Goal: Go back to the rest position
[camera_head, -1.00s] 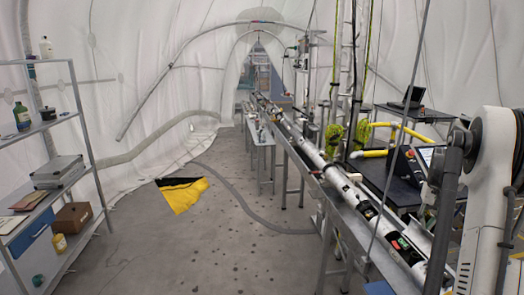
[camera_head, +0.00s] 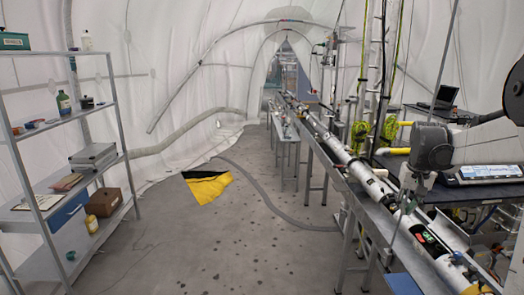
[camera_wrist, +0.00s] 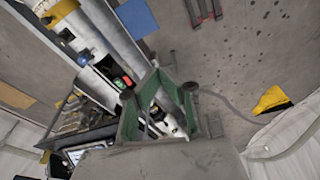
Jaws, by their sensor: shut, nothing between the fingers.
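My gripper (camera_wrist: 158,78) shows in the wrist view as green-edged fingers in front of a grey body. It is shut and empty. In the head view my arm reaches in from the right, with its grey wrist part (camera_head: 430,148) above the long bench (camera_head: 345,185). The fingers are too small to make out there. A long white tube assembly (camera_head: 355,168) with dark and green-marked sections lies along the bench; it also shows behind the gripper in the wrist view (camera_wrist: 80,25). I cannot judge the gap between gripper and tube.
A metal shelf (camera_head: 112,90) with bottles, boxes and a case stands at the left. A yellow and black sheet (camera_head: 207,187) and a grey hose (camera_head: 262,190) lie on the floor. A laptop (camera_head: 440,98) is at the right. The middle floor is mostly clear.

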